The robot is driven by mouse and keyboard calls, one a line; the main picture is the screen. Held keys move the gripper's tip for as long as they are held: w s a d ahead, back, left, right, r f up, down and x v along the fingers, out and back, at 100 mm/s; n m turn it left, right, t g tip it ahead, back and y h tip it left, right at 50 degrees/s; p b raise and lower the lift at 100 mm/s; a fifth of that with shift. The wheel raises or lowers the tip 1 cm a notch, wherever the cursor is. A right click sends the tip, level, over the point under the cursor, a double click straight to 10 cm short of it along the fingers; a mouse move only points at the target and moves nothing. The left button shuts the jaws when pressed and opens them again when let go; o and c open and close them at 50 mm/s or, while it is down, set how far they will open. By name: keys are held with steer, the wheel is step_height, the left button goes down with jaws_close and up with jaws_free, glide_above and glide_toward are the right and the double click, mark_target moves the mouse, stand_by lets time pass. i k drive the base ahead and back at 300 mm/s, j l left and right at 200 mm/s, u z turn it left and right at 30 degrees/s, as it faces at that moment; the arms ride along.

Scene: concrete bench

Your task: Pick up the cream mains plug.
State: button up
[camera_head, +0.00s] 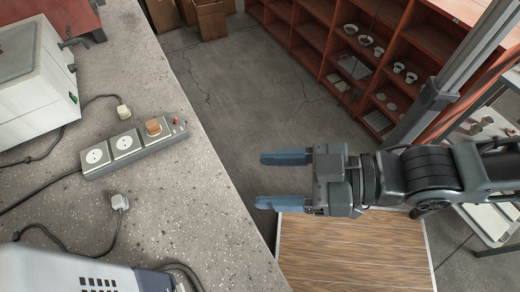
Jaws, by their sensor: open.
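The cream mains plug (123,112) lies on the concrete bench (170,190), just behind the power strip (124,147), with its dark cable running left to the white box-shaped device (35,85). A paler grey-white plug (119,202) lies in front of the strip on its own cable. An orange-brown plug (154,127) sits at the strip's right end. My gripper (261,181) is open and empty, with blue fingers pointing left. In the picture it is to the right of the bench edge, well apart from the cream plug.
A second pale appliance (65,272) stands at the bench's front left. A red object (65,17) is at the back left. Beyond the bench are red shelves (318,45) with dishes, cardboard boxes (208,18) and a wooden-topped surface (350,250). The bench right of the strip is clear.

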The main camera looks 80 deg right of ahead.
mark_target(125, 113)
steer(key=i+l, duration=0.1)
steer(key=l, duration=0.4)
steer(key=i+l, duration=0.1)
steer(key=l, duration=0.35)
steer(key=i+l, duration=0.1)
steer(key=l, duration=0.4)
steer(key=i+l, duration=0.1)
